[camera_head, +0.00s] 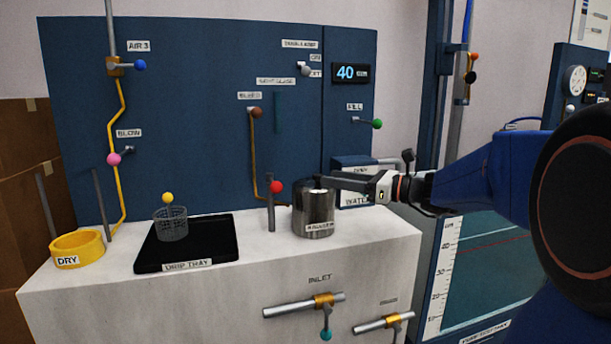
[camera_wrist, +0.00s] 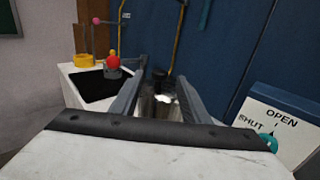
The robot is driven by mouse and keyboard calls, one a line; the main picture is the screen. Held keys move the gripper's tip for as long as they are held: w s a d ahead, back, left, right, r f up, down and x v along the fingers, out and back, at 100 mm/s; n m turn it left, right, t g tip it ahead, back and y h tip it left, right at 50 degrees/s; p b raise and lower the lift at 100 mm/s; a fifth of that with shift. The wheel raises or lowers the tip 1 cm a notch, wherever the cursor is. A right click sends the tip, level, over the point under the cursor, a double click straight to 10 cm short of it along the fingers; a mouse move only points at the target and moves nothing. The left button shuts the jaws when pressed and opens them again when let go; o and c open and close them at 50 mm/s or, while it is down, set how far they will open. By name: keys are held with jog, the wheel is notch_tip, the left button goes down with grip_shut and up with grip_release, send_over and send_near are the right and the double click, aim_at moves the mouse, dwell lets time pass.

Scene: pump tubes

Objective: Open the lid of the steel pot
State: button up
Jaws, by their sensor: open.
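The steel pot (camera_head: 313,213) stands upright on the white counter, with a small label on its front. It also shows in the wrist view (camera_wrist: 161,106), shiny, between my fingers. A small dark knob (camera_wrist: 160,76) shows at its top there. My gripper (camera_head: 322,181) reaches in from the right at the height of the pot's top. Its fingers are apart, one on each side of the knob in the wrist view (camera_wrist: 161,84), with nothing clearly held. The lid's edge is too small to make out, and I cannot tell whether the fingers touch the knob.
A red-knobbed post (camera_head: 276,187) stands close left of the pot. The black drip tray (camera_head: 212,245) holds a mesh basket (camera_head: 172,224), and a yellow ring (camera_head: 78,249) marked DRY lies farther left. A blue panel (camera_head: 200,100) with pipes and valves rises behind. The WATER box (camera_head: 355,185) stands behind right.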

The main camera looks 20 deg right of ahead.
aim_at(305, 184)
jog(key=shift+x, duration=4.75)
jog(key=shift+c, duration=0.7)
grip_shut()
